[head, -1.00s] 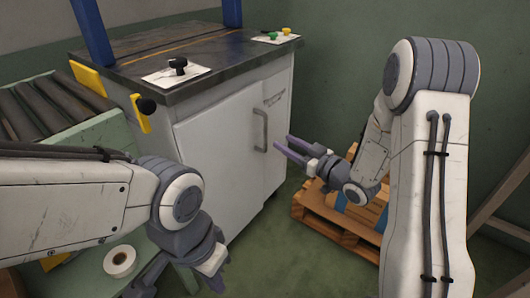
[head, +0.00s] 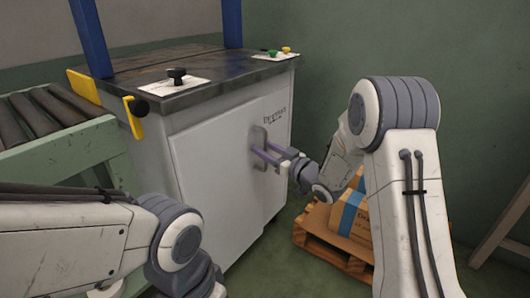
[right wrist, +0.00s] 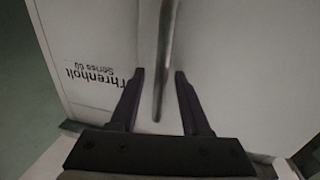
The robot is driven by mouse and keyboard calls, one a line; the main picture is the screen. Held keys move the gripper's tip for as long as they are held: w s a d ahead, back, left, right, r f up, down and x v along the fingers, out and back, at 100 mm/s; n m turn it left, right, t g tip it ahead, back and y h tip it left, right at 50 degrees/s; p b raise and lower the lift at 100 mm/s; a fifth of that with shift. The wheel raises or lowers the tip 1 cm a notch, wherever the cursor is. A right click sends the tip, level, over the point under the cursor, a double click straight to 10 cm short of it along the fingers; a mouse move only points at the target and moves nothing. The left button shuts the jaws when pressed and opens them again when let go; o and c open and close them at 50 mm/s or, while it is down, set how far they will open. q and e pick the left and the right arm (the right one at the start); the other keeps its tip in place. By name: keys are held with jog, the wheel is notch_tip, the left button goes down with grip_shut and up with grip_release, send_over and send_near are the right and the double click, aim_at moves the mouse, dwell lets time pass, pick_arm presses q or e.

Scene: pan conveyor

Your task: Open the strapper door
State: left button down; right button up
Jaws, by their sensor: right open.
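The strapper door (head: 215,165) is the pale front panel of the strapper cabinet and looks shut. Its grey upright handle (head: 259,138) is on the right part of the door. My right gripper (head: 264,155) is open at the handle. In the right wrist view, the handle (right wrist: 165,50) runs between the two dark fingers (right wrist: 159,73), with a gap on each side. My left arm enters at the lower left; its wrist is at the bottom edge, and its fingertips are out of frame.
The strapper's dark top (head: 185,92) carries a black knob (head: 177,76) and blue posts. A roller conveyor (head: 45,118) adjoins it on the left. A wooden pallet (head: 325,250) with a box (head: 352,215) sits on the floor near my right arm.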

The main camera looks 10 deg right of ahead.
grip_shut()
dwell(1.4)
